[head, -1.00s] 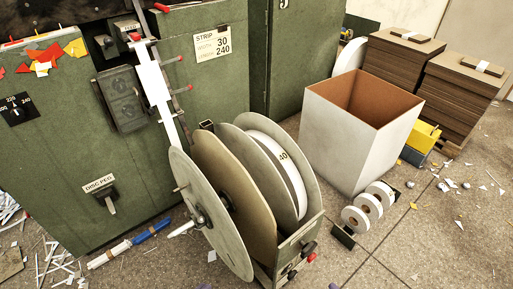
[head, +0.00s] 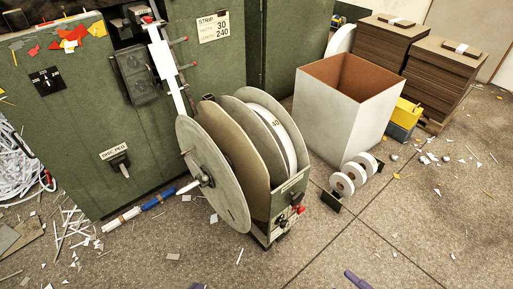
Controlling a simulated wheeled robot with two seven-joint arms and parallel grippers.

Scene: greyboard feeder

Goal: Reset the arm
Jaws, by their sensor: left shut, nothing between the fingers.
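In the head view, only the tip of my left gripper (head: 197,286) shows, a small purple bit at the bottom edge left of the middle. It is shut and empty, in front of the reel stand. A longer purple finger shape, which looks like my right gripper (head: 357,280), comes in at the bottom edge right of the middle. Whether it is open or shut does not show. The rest of both arms is outside the frame. Neither gripper appears to touch anything.
A reel stand (head: 287,205) with large discs stands before the green machine (head: 70,130). An open white box (head: 335,120), small white rolls (head: 355,174) and stacked brown board (head: 440,85) stand to the right. Blue and white tubes (head: 150,203) lie left. The front right floor is mostly clear, with scraps.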

